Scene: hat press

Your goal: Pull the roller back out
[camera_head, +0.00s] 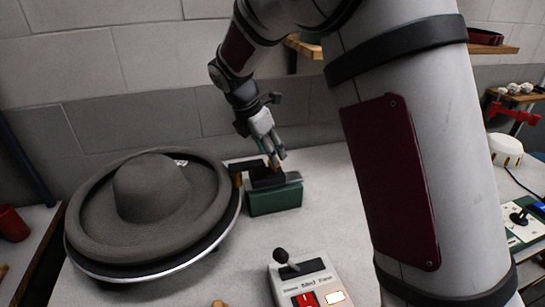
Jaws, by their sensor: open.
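My gripper (274,151) is open, fingers pointing down, at the dark top of a small green block-like unit (276,200). I cannot tell whether the fingers touch it. A dark part with a brassy piece (238,180) reaches from this unit to the rim of the round hat form on the left; this may be the roller, but it is too small to tell. A grey wide-brimmed hat (150,190) sits on the round form with a pale metal rim (150,273).
A control box (306,282) with a black-knobbed lever, a red switch and a lit button stands at the front. A red cup (12,224) is far left. A white round thing (506,149) and a joystick panel (520,218) are at right. The light table right of the green unit is clear.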

